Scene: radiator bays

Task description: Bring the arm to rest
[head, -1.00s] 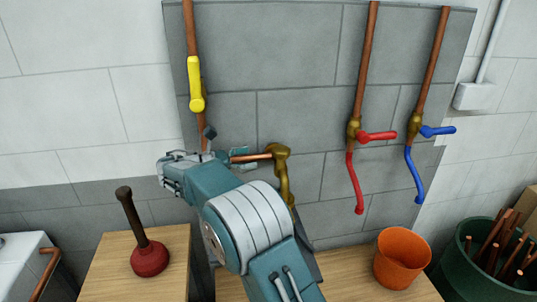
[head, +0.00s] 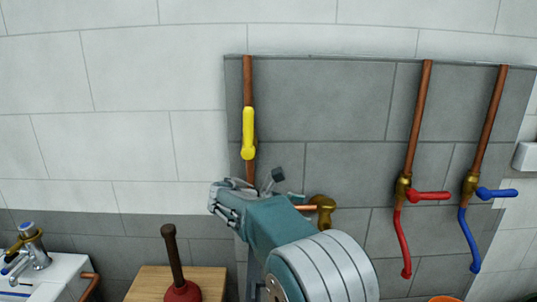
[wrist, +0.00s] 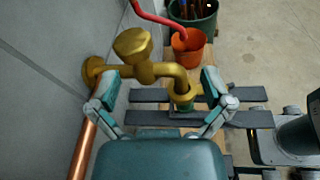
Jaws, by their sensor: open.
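My gripper (wrist: 163,92) is open in the wrist view, its two fingers spread with nothing between the pads. A brass tap (wrist: 160,72) on the wall shows just beyond and between the fingertips; I cannot tell whether a finger touches it. In the head view my gripper (head: 275,182) is seen from behind, and my arm hides part of it. It is in front of the grey wall panel, below the yellow lever (head: 248,133) and left of the brass tap (head: 321,210).
Red (head: 428,196) and blue (head: 496,193) valve handles are on pipes to the right. A plunger (head: 182,290) stands on a wooden top, left of my arm. A sink (head: 50,278) is at far left. The wrist view shows an orange bucket (wrist: 188,48) and a green bin (wrist: 200,22).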

